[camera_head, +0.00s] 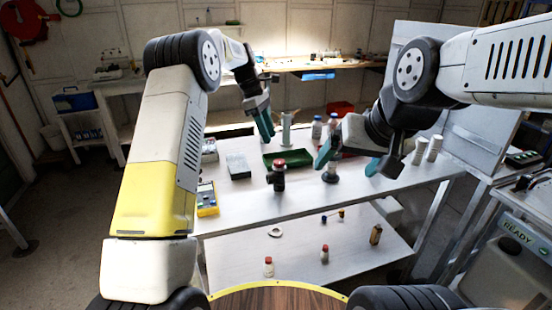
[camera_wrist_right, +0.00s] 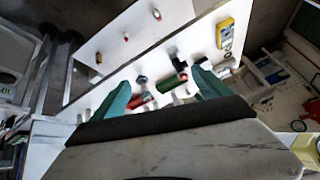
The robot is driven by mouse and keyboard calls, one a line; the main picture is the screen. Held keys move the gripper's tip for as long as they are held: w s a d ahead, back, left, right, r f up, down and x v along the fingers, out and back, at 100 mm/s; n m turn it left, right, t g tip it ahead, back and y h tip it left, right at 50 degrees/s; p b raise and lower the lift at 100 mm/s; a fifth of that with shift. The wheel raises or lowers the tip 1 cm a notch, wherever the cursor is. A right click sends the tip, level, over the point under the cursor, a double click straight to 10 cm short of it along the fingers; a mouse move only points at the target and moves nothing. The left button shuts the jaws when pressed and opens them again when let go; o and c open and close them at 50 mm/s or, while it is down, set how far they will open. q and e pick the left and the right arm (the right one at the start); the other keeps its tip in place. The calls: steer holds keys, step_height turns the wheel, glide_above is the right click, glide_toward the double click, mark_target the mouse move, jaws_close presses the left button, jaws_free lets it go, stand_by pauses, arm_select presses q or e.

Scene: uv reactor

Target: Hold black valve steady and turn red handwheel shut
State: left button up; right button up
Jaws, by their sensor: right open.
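The black valve (camera_head: 278,180) stands upright on the white table, with the red handwheel (camera_head: 279,162) on its top. In the right wrist view the black valve (camera_wrist_right: 177,64) and red handwheel (camera_wrist_right: 183,77) lie ahead, between the fingertips but beyond them. My left gripper (camera_head: 264,121) hangs above the table, behind and left of the valve, fingers pointing down. Its finger gap is not clear. My right gripper (camera_head: 349,162) is open and empty, to the right of the valve, with teal fingers spread. Its fingers also show in the right wrist view (camera_wrist_right: 160,80). Neither gripper touches the valve.
A green tray (camera_head: 288,155) lies behind the valve. A dark-based flask (camera_head: 331,174) stands to its right, near my right gripper. A yellow meter (camera_head: 207,198) lies at the table's left edge. White containers (camera_head: 435,148) stand at the right. The table in front of the valve is clear.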

steer(key=w+a+f+m, duration=0.2)
steer(key=w+a+f, duration=0.15)
steer(key=w, duration=0.55)
steer(key=m+t+y, duration=0.3)
steer(key=m, duration=0.5)
glide_toward(275, 176)
steer(key=s+a+r, duration=0.3)
steer(key=a, duration=0.1)
step_height(275, 176, down, 3)
steer(key=w+a+m+t, duration=0.3)
steer(key=m, duration=0.5)
steer(key=w+d+f+m+t, duration=0.1)
steer(key=f+m, duration=0.1)
steer(key=m, duration=0.2)
steer(key=d+f+m+t, duration=0.2)
steer(key=f+m, duration=0.1)
steer(key=m, duration=0.2)
steer(key=w+d+f+m+t, duration=0.1)
steer(key=d+f+m, duration=0.1)
steer(key=m, duration=0.3)
steer(key=shift+w+d+f+t, duration=0.2)
steer(key=shift+w+f+t, duration=0.1)
steer(key=shift+f, duration=0.05)
steer(key=shift+x, duration=3.8)
steer(key=shift+c, duration=0.2)
